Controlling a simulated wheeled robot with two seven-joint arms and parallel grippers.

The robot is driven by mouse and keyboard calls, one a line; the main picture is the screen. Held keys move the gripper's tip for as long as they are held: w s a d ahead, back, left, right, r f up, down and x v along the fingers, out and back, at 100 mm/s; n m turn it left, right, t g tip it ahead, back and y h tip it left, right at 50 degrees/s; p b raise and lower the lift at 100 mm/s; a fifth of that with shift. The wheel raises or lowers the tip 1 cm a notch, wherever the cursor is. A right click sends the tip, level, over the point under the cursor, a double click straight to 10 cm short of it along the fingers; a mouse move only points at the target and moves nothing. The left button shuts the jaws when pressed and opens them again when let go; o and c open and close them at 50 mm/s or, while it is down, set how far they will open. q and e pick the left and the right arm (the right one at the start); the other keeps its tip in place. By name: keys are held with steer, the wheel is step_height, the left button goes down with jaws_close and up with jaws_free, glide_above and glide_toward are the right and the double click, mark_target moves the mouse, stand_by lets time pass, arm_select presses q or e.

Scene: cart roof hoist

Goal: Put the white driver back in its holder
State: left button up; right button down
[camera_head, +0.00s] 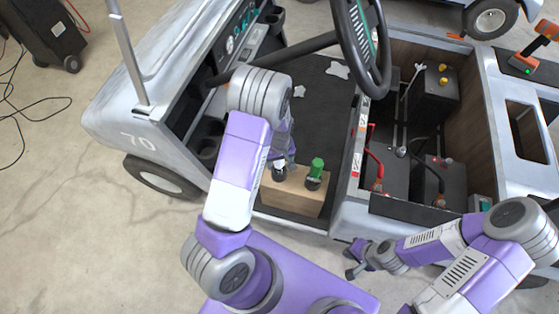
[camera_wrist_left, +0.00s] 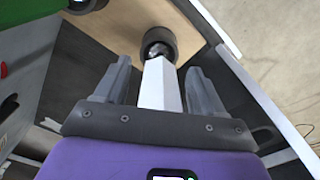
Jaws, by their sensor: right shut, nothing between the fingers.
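The white driver (camera_wrist_left: 160,88) stands with its lower end in a round black cup (camera_wrist_left: 170,36) of the wooden holder (camera_head: 293,197). My left gripper (camera_wrist_left: 160,80) is around the white handle, one finger on each side. A narrow gap shows beside each finger, so it is open. In the head view my left gripper (camera_head: 284,150) hides most of the white driver. A green driver (camera_head: 317,168) stands in the other black cup of the holder. My right gripper (camera_head: 352,266) is shut and empty, low over the floor outside the cart.
The holder sits on the cart's dark floor by the door sill. The steering wheel (camera_head: 361,40) is above and right of my left arm. An open bay with batteries (camera_head: 433,180) and red cables (camera_head: 374,165) lies to the right. The floor at left is mostly clear.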

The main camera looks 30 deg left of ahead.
arm_select(q)
step_height(320, 180, up, 8)
steer(key=p, duration=0.3)
steer(key=shift+f, duration=0.2)
stand_by(0.5)
steer(key=s+d+f+m+h, duration=0.2)
steer(key=s+d+f+m, duration=0.1)
steer(key=s+d+f, duration=0.2)
steer(key=s+d+f+m+h+p, duration=0.1)
steer(key=s+d+f+m+h, duration=0.1)
steer(key=s+d, duration=0.8)
step_height(320, 180, down, 3)
steer(key=shift+d+r+m+t, duration=0.15)
steer(key=shift+d+m+t, duration=0.15)
steer(key=shift+m, duration=0.2)
steer(key=shift+s+a, duration=0.1)
